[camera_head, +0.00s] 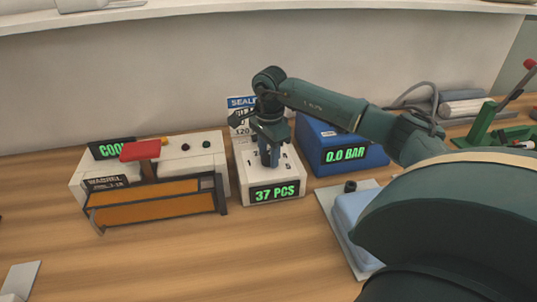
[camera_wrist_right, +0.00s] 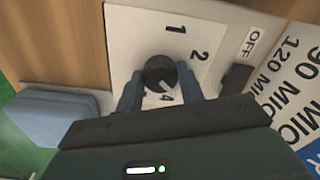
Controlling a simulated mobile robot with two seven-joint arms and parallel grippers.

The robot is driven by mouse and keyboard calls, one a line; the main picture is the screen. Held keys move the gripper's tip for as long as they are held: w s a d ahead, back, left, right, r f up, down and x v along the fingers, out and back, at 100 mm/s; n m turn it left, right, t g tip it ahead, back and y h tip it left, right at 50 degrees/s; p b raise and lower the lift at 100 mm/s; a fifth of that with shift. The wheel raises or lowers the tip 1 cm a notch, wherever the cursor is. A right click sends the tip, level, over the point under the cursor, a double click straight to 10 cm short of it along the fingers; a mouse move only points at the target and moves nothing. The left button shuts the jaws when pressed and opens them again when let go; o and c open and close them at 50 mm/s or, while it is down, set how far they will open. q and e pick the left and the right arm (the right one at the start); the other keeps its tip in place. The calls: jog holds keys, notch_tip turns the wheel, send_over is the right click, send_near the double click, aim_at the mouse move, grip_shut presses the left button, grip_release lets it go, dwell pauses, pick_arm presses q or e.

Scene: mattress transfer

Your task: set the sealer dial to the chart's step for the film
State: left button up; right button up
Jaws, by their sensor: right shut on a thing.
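My right gripper (camera_head: 269,158) reaches down onto the top of a white box (camera_head: 248,184) with a green "37 PCS" display. In the right wrist view, its two fingers (camera_wrist_right: 163,92) are shut on either side of a round black dial (camera_wrist_right: 159,72). The chart (camera_head: 238,104), headed "SEAL...", stands behind the box, mostly hidden by my arm. In the right wrist view, the chart (camera_wrist_right: 290,75) shows "90 MIC" and "120 MIC" lines. My left gripper is out of view.
A white machine (camera_head: 190,160) with a "COOL" display, red handle and orange front stands left of the box. A blue unit (camera_head: 318,160) reading "0.0 BAR" stands right. A black switch (camera_wrist_right: 236,78) sits beside an "OFF" label. The front left tabletop is mostly clear.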

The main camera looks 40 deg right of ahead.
aim_at(269, 155)
jog(key=shift+n, duration=1.1)
jog(key=shift+n+b, duration=0.3)
jog(key=shift+n, duration=0.6)
jog(key=o, duration=1)
jog(key=r, duration=1.3)
jog(key=shift+s+r, duration=0.15)
jog(key=shift+s, duration=0.05)
